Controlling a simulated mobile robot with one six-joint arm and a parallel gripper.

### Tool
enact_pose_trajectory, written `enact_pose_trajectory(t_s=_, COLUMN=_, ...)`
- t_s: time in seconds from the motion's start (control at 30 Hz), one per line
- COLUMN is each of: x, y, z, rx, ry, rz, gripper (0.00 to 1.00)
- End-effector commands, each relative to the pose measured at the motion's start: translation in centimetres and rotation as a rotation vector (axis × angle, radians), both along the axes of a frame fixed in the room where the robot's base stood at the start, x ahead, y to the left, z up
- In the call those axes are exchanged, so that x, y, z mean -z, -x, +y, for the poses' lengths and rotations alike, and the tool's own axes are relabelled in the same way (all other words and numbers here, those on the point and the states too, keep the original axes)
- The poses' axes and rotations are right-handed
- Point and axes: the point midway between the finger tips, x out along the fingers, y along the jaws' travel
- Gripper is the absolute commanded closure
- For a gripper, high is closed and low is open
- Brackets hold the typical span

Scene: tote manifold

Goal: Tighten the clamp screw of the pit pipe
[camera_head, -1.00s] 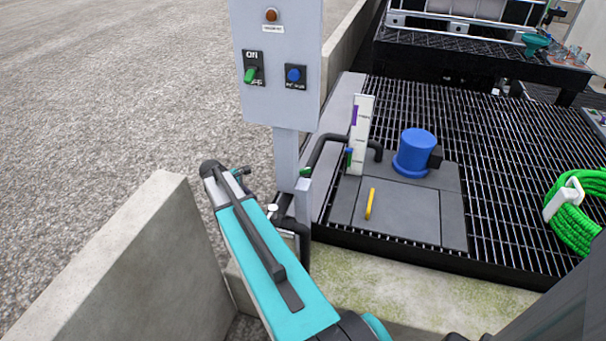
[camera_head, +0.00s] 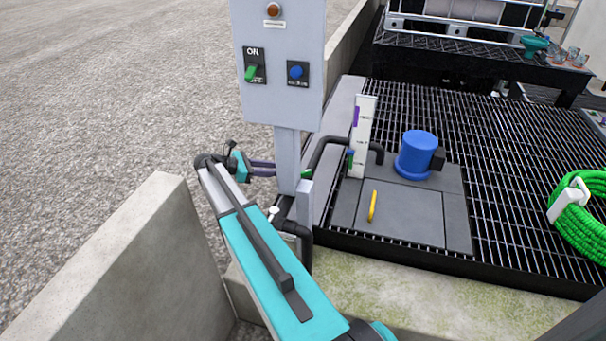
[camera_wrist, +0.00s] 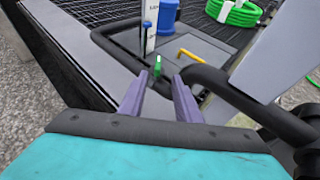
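A black pipe (camera_head: 325,145) rises beside the grey post and bends over to the pit cover (camera_head: 400,210). A small green piece (camera_head: 306,174), possibly the clamp screw's handle, sits by the post at this pipe. It also shows as an upright green piece (camera_wrist: 157,66) in the wrist view. My gripper (camera_head: 275,168) points right toward the post at about that piece's height. In the wrist view its purple fingers (camera_wrist: 160,77) are apart, with the green piece between or just beyond their tips; contact cannot be told. The clamp itself is not clear.
A grey control box (camera_head: 280,60) with switches stands on the post (camera_head: 287,160), close to my gripper. A blue motor (camera_head: 416,155), yellow handle (camera_head: 373,206) and white gauge (camera_head: 362,135) stand on the pit cover. A concrete wall (camera_head: 130,260) and green hose (camera_head: 583,225) flank the area.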

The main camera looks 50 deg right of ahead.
Motion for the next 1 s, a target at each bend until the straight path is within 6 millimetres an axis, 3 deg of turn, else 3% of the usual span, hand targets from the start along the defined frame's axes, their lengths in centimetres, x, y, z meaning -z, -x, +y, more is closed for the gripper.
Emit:
enact_pose_trajectory(t_s=0.37, x=0.5, y=0.2, z=-0.5, rx=-0.003, ry=-0.002, rz=-0.001, gripper=0.7)
enact_pose_trajectory(t_s=1.0, x=3.7, y=3.4, z=-7.6, rx=-0.004, ry=-0.002, rz=-0.002, gripper=0.7)
